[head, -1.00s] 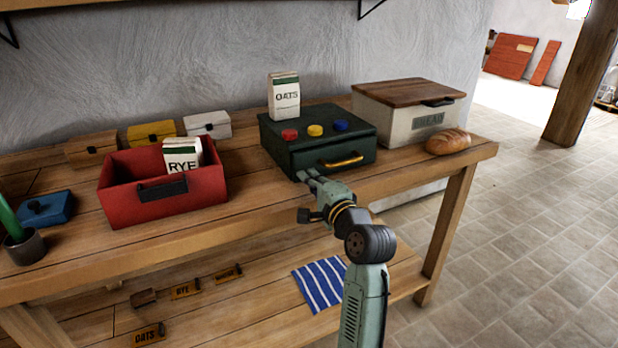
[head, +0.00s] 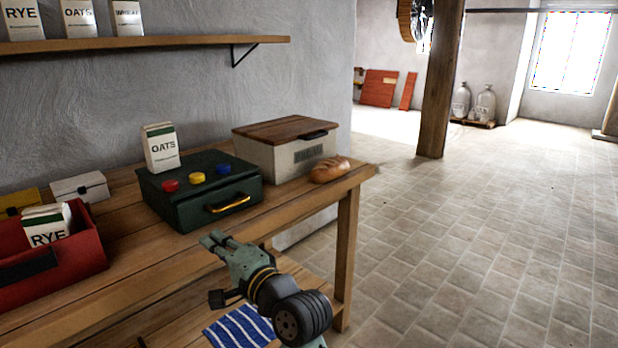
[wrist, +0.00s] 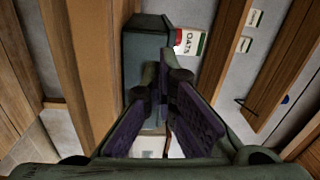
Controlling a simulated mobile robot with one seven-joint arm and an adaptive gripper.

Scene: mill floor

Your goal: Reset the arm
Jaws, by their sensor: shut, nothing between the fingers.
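My gripper (head: 213,241) is shut and empty in the head view. It hangs at the front edge of the wooden workbench (head: 120,290), in front of the dark green box (head: 185,213) with a yellow handle, and looks apart from it. In the wrist view the fingers (wrist: 163,80) converge toward the middle, with the green box (wrist: 147,48) beyond them.
An oats packet (head: 161,148) stands on the green box beside red, yellow and blue knobs. A bread bin (head: 268,158), a loaf (head: 330,169) and a red bin (head: 88,250) holding a rye packet share the bench. A striped cloth (head: 240,328) lies below. Tiled floor at right is clear.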

